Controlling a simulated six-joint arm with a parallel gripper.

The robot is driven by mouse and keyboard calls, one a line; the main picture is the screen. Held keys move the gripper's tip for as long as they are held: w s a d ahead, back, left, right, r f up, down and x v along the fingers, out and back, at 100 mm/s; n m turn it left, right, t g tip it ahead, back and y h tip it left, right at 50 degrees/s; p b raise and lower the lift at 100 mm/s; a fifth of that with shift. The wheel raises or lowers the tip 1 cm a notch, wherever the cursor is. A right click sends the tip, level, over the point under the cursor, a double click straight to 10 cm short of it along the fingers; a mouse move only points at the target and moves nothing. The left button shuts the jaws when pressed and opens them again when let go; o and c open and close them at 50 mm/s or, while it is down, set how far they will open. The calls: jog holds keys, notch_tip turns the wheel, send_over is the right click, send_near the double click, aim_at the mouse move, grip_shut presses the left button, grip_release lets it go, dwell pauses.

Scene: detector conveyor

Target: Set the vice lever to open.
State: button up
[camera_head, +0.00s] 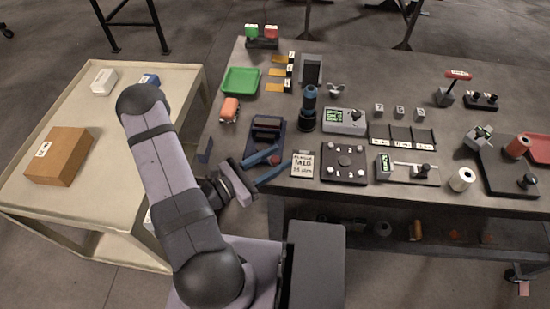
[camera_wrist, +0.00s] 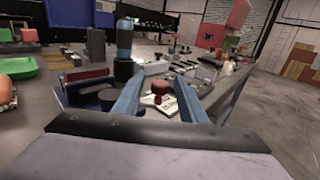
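The vice (camera_head: 266,130) has a blue base and dark jaws with a reddish strip. It stands near the table's left front edge and shows left of my fingers in the wrist view (camera_wrist: 88,90). A small red knob (camera_head: 274,160), apparently the vice lever's end, lies below the vice. The wrist view shows a red knob (camera_wrist: 159,87) in the gap between my fingers. My gripper (camera_head: 281,157) is open, its blue fingers apart on either side of the knob. No firm contact is visible. The lever's shaft and its exact setting cannot be made out.
A dark blue cylinder (camera_head: 308,108) stands behind. A green tray (camera_head: 241,81) and orange object (camera_head: 229,109) lie at left.

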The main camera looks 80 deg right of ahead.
grip_shut()
jog(key=shift+w, duration=0.1)
jog(key=m+g+y+b, duration=0.1)
jog(key=y, duration=0.1)
jog(key=w+a+m+g+y+b, duration=0.1)
jog(key=m+y, duration=0.1)
jog(key=w+m+g+y, duration=0.1)
jog(key=m+y, duration=0.1)
jog(key=shift+w+a+f+g+b, duration=0.15)
jog(key=shift+w+f+g+b, duration=0.1)
jog(key=shift+g+b, duration=0.15)
jog(key=shift+w+a+r+m+g+y+b, duration=0.15)
jog(key=shift+w+m+y+b, duration=0.3)
jog(key=shift+y, duration=0.4)
jog(key=shift+w+d+m+g+y+b, duration=0.1)
jog(key=shift+w+m+g+y+b, duration=0.15)
jog(key=shift+m+y, duration=0.5)
jog(key=shift+w+a+r+m+g+y+b, duration=0.1)
jog(key=shift+w+m+y+b, duration=0.2)
jog(key=shift+y, duration=0.7)
grip_release()
